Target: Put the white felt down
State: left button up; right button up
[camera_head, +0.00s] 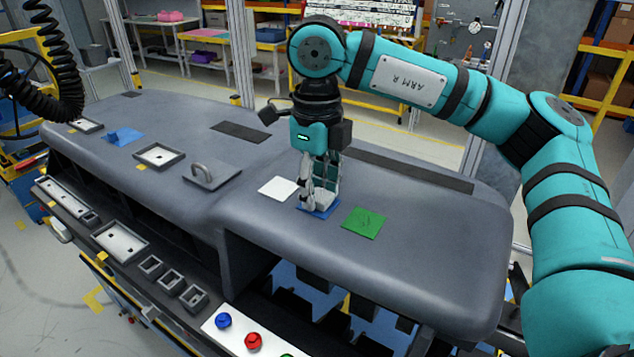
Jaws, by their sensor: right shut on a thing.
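A white felt square (277,188) lies flat on the grey dashboard (430,240), just left of my right gripper and apart from it. My right gripper (318,203) points straight down, its fingers shut with their tips at a blue felt piece (327,213) on the dashboard top. The fingers hide much of the blue piece. A green felt square (363,223) with dark marks lies flat to the right of the gripper. My left gripper is not in view.
Small trays line the front edge. A white panel with coloured knobs (253,341) is at the bottom. The dashboard's right end is clear.

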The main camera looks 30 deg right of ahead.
jog(key=shift+a+f, duration=0.1)
jog(key=shift+f, duration=0.1)
jog(key=o, duration=0.7)
jog(key=shift+o, duration=0.2)
jog(key=shift+r, duration=0.1)
